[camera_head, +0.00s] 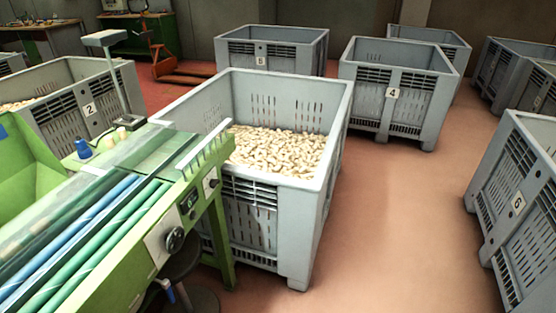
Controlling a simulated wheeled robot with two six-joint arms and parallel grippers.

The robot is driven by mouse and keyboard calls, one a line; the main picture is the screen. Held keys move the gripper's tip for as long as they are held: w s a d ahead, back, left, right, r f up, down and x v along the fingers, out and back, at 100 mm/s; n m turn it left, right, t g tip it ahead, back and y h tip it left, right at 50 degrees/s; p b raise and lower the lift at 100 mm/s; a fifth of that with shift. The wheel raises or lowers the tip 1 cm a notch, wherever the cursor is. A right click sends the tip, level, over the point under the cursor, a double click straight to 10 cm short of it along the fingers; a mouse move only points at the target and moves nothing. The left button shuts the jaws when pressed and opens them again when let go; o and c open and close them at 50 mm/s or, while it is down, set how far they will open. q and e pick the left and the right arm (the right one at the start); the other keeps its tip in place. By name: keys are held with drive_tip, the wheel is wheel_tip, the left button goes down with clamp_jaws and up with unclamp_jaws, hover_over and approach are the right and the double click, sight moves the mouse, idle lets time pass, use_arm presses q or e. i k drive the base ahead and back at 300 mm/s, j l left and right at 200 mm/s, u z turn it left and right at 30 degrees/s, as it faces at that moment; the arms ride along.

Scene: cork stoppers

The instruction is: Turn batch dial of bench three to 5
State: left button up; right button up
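A green bench (118,275) with long blue and green rollers fills the lower left of the head view. On its right-hand face is a round black dial (175,240) on a pale plate. The dial's setting and any markings are too small to read. A dark control box (189,203) and a smaller knob (212,183) sit farther along the same face. No number that names the bench is readable. Neither of my grippers shows in the view.
A large grey crate (275,187) full of corks stands close behind the bench's right end. A dark round stool (183,262) is under the bench beside the dial. Numbered grey crates (395,106) stand around. The reddish floor (395,225) at right is clear.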

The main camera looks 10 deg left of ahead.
sight(213, 183)
drive_tip(key=i+z, duration=0.45)
drive_tip(key=i, duration=0.95)
drive_tip(key=i+l+u, duration=0.1)
drive_tip(key=i+u, duration=0.2)
drive_tip(key=u, duration=0.2)
drive_tip(key=i+l+u, duration=0.25)
drive_tip(key=u, duration=0.2)
drive_tip(key=i+l+u, duration=0.25)
drive_tip(key=u, duration=0.25)
